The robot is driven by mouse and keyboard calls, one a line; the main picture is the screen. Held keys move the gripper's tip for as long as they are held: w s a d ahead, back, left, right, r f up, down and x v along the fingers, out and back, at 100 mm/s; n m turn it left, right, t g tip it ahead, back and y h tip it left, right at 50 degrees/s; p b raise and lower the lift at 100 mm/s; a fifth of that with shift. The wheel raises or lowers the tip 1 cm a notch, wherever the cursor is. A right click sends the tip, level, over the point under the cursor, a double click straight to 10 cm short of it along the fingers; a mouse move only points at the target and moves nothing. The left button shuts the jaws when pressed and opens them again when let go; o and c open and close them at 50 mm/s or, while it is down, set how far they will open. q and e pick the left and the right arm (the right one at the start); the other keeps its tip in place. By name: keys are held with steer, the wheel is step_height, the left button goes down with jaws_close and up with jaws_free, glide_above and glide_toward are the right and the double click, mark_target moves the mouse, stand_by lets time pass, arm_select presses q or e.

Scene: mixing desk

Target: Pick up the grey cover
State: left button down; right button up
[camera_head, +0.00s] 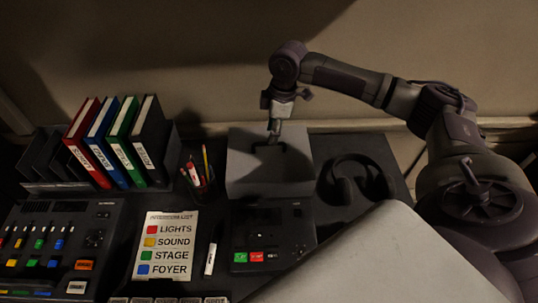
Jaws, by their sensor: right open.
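The grey cover (245,172) is a box-like lid with a dark handle (268,150) on its top. It stands at the back of the desk, behind a dark control unit. My right gripper (273,132) points down over the cover, with its fingertips at or just above the handle. The gripper is open; I cannot tell whether the fingers touch the handle. My left gripper is out of view.
Headphones (356,181) lie right of the cover. A pen cup (200,185) and upright binders (122,142) stand to its left. A control unit (270,225) with green and red buttons, a label sheet (163,248) and a mixing desk (55,240) lie in front.

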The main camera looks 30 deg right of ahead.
mark_target(269, 156)
steer(key=f, duration=0.3)
steer(key=w+f+p, duration=0.1)
steer(key=f, duration=0.1)
steer(key=shift+a+f, duration=0.35)
steer(key=shift+s, duration=0.1)
jaws_close()
steer(key=shift+r, duration=0.1)
